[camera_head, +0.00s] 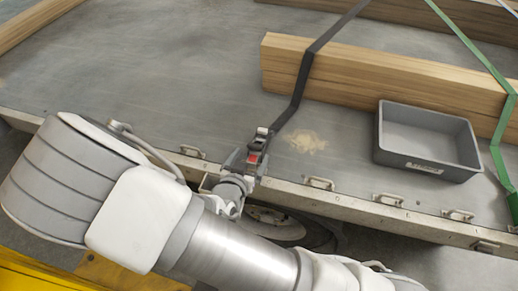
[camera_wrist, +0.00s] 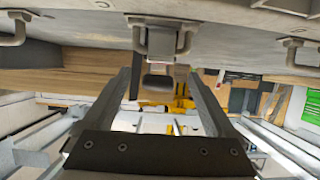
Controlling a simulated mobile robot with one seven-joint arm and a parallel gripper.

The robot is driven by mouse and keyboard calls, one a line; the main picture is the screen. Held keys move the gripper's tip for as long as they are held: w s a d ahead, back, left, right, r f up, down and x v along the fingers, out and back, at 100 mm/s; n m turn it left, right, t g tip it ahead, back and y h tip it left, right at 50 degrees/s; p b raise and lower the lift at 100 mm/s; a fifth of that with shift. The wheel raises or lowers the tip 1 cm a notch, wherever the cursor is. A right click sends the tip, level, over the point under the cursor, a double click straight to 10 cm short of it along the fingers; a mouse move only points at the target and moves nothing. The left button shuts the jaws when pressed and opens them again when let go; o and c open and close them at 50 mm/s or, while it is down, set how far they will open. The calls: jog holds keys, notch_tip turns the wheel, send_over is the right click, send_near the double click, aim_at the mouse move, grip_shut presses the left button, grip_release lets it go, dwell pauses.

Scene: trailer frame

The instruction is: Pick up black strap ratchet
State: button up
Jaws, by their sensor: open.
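The black strap ratchet (camera_head: 262,134) hangs at the trailer's near edge, at the lower end of the black strap (camera_head: 301,80). A small red part shows just below its top. My gripper (camera_head: 246,160) is at the ratchet in the head view, its fingers partly overlapping it. In the wrist view my gripper (camera_wrist: 163,76) is open, with a dark rounded piece (camera_wrist: 158,82) between the fingers, probably part of the ratchet. I cannot tell whether the fingers touch it. The rest of the ratchet is hard to make out there.
The trailer edge (camera_head: 345,205) carries several metal loops, one (camera_wrist: 163,42) just beyond my fingers. A grey bin (camera_head: 383,152) stands on the deck at right, beside timber beams (camera_head: 380,80). A green strap (camera_head: 470,45) crosses the beams. A wheel (camera_head: 275,224) shows below the edge.

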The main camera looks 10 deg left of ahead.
jog(key=b+x, duration=0.1)
jog(key=x, duration=0.7)
jog(key=shift+w+d+f+b, duration=0.15)
jog(key=shift+w+b, duration=0.15)
jog(key=shift+b, duration=0.05)
grip_shut()
